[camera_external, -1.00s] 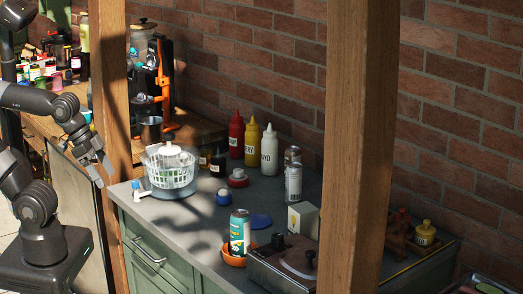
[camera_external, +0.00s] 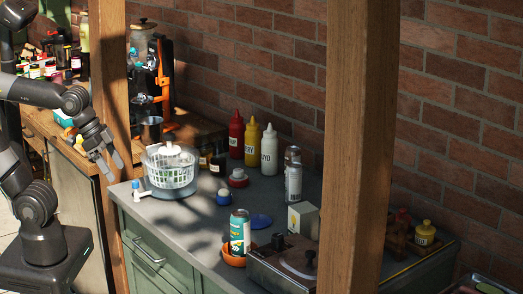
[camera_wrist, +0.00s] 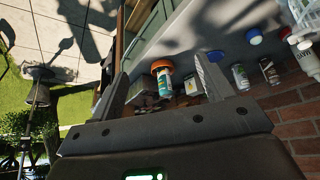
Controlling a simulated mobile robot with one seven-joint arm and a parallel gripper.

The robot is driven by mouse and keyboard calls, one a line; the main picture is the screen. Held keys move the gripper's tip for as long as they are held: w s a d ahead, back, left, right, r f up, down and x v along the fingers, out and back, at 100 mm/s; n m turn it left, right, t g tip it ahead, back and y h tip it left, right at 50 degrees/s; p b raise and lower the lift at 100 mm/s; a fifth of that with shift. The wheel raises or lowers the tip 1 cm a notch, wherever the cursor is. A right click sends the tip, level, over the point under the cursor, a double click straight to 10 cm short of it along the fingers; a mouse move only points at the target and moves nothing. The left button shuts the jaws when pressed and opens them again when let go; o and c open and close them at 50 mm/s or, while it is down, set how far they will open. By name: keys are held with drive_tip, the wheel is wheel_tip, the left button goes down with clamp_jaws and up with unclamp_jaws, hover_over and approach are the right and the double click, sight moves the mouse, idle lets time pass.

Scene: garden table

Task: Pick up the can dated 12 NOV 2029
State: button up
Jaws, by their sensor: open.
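A green-teal can (camera_external: 240,230) stands upright in or against an orange bowl (camera_external: 233,259) on the grey counter. A tall pale can (camera_external: 293,184) stands further back, with a second silver can top (camera_external: 292,154) behind it. Dates are too small to read, so I cannot tell which can is dated 12 NOV 2029. My gripper (camera_external: 113,167) is open and empty, left of the counter and well away from the cans. In the wrist view, my gripper's fingers (camera_wrist: 161,66) frame the orange bowl and a can (camera_wrist: 165,84) at a distance; pale cans (camera_wrist: 240,77) show right of them.
A salad spinner (camera_external: 172,178) stands at the counter's near left corner. Red, yellow and white squeeze bottles (camera_external: 250,145) line the wall. A metal appliance (camera_external: 284,268) sits right of the bowl. Wooden posts (camera_external: 357,150) block part of the view. A blue disc (camera_external: 261,221) lies behind the teal can.

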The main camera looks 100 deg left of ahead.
drive_tip(key=w+a+r+n, duration=0.1)
drive_tip(key=w+a+r, duration=0.15)
drive_tip(key=w, duration=0.35)
drive_tip(key=w+a+r+n, duration=0.1)
drive_tip(key=w+a, duration=0.2)
drive_tip(key=w, duration=0.3)
drive_tip(key=n+y, duration=0.4)
approach(294, 175)
drive_tip(key=a, duration=0.2)
drive_tip(key=x, duration=0.4)
drive_tip(key=shift+s+a+f, duration=0.15)
drive_tip(key=shift+f, duration=0.35)
drive_tip(key=shift+x, duration=3.15)
drive_tip(key=shift+a, duration=0.1)
drive_tip(key=shift+r, duration=0.1)
drive_tip(key=c, duration=1.2)
